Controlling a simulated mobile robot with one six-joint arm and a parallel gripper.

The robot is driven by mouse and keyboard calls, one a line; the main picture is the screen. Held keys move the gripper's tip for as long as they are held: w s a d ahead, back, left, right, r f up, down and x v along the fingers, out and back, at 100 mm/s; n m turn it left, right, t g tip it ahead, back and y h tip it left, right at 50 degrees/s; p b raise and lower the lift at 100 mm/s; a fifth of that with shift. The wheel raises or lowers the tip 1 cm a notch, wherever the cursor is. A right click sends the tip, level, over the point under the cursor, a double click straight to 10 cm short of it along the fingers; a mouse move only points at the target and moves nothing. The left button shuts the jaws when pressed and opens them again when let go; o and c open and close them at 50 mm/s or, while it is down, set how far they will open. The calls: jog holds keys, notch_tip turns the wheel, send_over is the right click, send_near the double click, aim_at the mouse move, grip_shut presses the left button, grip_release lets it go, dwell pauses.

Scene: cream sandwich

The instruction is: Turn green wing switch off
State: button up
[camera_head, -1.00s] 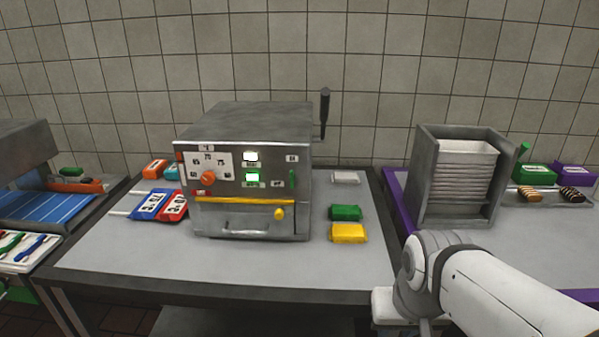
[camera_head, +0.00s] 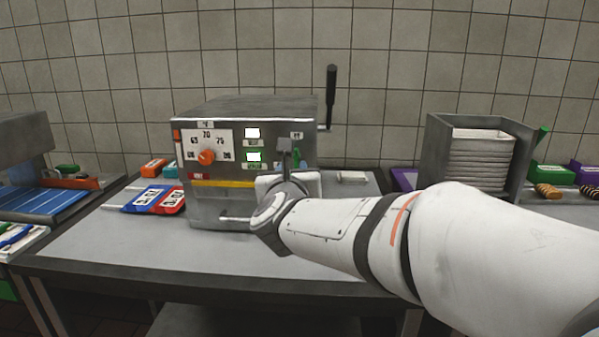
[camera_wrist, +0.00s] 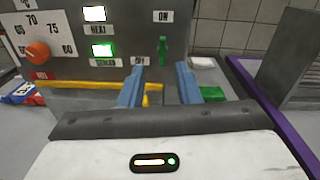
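The green wing switch (camera_wrist: 163,50) is on the right of the front panel of the grey metal machine (camera_head: 247,112). In the wrist view its handle stands upright, under a label reading ON and to the right of a label that seems to read OFF. My gripper (camera_wrist: 160,74) is open and empty. Its two blue-grey fingers point at the panel, just below the switch and on either side of it, apart from it in the picture.
An orange dial (camera_head: 207,156) and lit green and white indicators are left of the switch. A yellow bar (camera_wrist: 88,85) crosses the panel below. A black lever (camera_head: 331,92) rises at the machine's right. A green block (camera_wrist: 212,93) lies right of the machine.

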aim_at(296, 155)
jog(key=shift+m+h, duration=0.3)
jog(key=shift+m, duration=0.5)
jog(key=w, duration=0.8)
jog(key=shift+d, duration=0.1)
grip_shut()
